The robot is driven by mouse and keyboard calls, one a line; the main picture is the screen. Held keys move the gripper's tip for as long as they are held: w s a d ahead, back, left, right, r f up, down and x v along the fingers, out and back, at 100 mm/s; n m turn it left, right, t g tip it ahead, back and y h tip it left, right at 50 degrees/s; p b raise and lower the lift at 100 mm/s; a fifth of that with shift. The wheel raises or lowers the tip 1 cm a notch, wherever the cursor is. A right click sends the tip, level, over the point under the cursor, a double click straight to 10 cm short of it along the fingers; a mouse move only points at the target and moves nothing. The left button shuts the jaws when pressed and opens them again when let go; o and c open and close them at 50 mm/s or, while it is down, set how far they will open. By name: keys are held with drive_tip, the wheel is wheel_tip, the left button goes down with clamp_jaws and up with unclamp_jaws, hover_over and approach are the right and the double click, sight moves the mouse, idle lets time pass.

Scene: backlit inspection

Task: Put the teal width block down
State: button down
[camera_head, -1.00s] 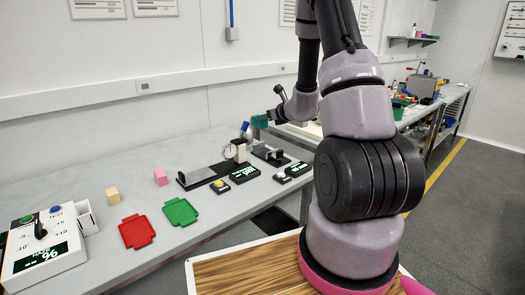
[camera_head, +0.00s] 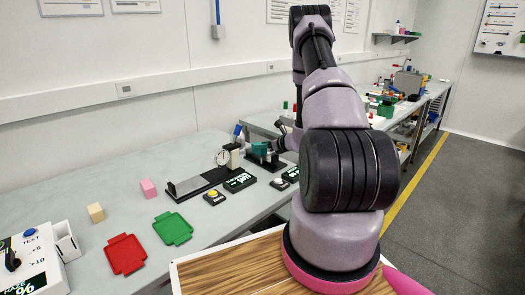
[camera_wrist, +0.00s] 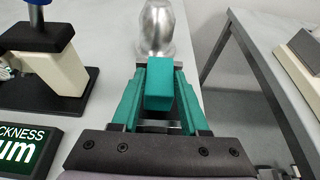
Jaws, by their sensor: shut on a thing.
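The teal width block (camera_wrist: 159,88) is in the middle of the wrist view, between the two teal fingers of my gripper (camera_wrist: 158,72). My gripper is shut on it. A rounded silver metal part (camera_wrist: 155,28) stands just beyond the block. In the head view my gripper (camera_head: 263,149) shows as a small teal patch low over the bench, right of the dial gauge (camera_head: 223,157), beside a black-based fixture (camera_head: 262,164). I cannot tell the block from the fingers there, nor whether the block touches anything below.
A thickness display (camera_wrist: 22,150) and a cream-and-black gauge stand (camera_wrist: 52,64) are left of my gripper. The bench edge and a floor gap lie close on the right.

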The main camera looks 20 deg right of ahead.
drive_tip(key=shift+f, duration=0.95)
drive_tip(key=shift+f, duration=0.2)
drive_tip(key=shift+c, duration=2.1)
unclamp_jaws()
drive_tip(key=shift+r, duration=0.1)
